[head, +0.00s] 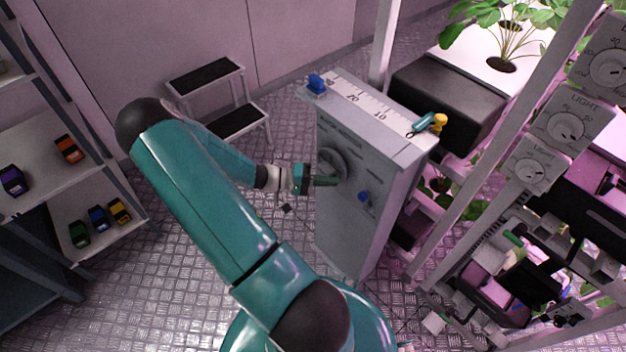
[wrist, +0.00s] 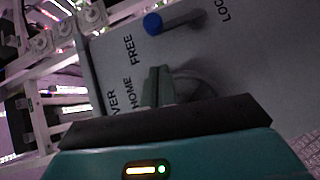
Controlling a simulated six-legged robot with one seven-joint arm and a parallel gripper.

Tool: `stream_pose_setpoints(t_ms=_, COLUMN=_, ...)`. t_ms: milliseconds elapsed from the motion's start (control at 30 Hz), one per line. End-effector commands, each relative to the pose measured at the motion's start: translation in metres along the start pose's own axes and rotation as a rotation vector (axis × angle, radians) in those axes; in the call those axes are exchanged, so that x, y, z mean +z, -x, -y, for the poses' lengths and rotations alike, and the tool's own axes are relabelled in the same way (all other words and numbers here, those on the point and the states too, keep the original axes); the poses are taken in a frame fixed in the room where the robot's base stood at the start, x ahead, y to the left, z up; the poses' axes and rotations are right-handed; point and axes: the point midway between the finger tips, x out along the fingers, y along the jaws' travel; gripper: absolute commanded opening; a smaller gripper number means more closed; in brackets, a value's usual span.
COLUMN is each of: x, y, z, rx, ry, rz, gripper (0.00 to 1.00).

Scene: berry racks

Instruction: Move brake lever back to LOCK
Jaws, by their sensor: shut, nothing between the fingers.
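The brake lever is a short grey arm with a blue knob on the front of a grey cabinet. In the head view its blue knob (head: 363,196) is low on the cabinet's right part. In the wrist view the lever's blue knob (wrist: 152,24) lies beside the word FREE. The LOCK label is at the top right, partly cut off. My gripper (head: 328,181) is shut and empty in front of the handwheel, left of the lever in the head view. In the wrist view my gripper's fingers (wrist: 158,86) point at the panel, below the knob and apart from it.
The round grey handwheel (head: 332,162) is close behind my fingers. Plant racks stand right, a step stool (head: 207,78) behind, shelves left. The floor between is mostly clear.

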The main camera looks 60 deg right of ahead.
Motion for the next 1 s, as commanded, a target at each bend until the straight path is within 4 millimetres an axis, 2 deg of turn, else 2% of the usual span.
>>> stream_pose_setpoints(t_ms=100, x=0.001, y=-0.025, z=0.0, rx=0.001, ry=0.001, rz=0.005, gripper=0.0)
stream_pose_setpoints(t_ms=333, x=0.024, y=-0.045, z=0.0, rx=0.001, ry=0.002, rz=0.001, gripper=0.0)
stream_pose_setpoints(t_ms=1000, x=0.027, y=-0.046, z=0.0, rx=-0.014, ry=-0.015, rz=0.0, gripper=0.0)
